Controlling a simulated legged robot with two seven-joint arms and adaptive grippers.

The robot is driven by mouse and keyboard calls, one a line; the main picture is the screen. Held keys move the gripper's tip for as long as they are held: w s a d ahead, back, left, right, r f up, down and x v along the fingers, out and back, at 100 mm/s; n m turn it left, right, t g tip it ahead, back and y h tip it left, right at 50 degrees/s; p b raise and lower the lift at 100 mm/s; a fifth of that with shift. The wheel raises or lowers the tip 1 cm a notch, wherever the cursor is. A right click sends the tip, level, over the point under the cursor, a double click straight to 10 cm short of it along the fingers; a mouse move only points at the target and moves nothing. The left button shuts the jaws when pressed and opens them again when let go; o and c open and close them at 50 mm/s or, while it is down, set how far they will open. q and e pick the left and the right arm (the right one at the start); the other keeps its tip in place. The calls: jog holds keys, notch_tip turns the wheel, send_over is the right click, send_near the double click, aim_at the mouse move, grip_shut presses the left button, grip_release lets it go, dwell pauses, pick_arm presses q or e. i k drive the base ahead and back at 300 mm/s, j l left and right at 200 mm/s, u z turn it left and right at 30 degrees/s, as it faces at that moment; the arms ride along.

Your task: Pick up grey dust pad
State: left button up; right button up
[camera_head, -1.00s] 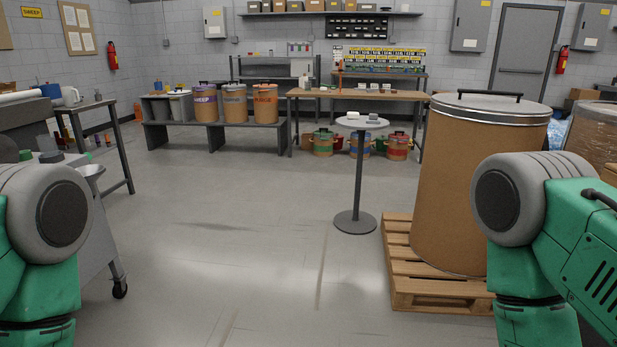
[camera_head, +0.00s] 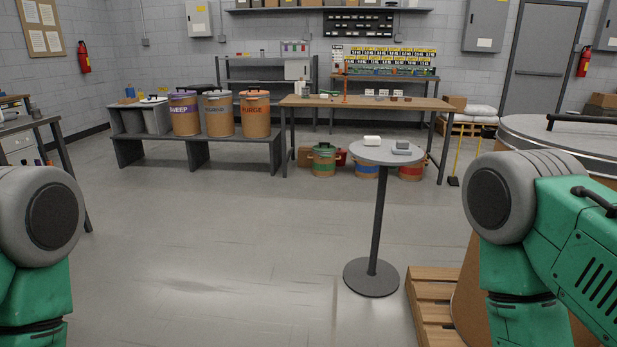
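A small grey pad (camera_head: 401,151), which looks like the grey dust pad, lies on the right side of a round pedestal table (camera_head: 359,155). A white block (camera_head: 372,141) lies beside it, further back. The table stands ahead of me, right of the middle, on one post with a round base. My green arms show at the lower left and lower right edges. Neither gripper is in the picture, and both arms are well short of the table.
A big drum (camera_head: 584,142) on a wooden pallet (camera_head: 432,290) stands close at the right, near the pedestal table. A long workbench (camera_head: 355,101) and a low bench with drums (camera_head: 245,139) are further back. The floor (camera_head: 225,240) ahead and left is clear.

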aim_at(402, 148)
jog(key=i, duration=1)
jog(key=i+j+z, duration=0.15)
jog(key=i, duration=0.85)
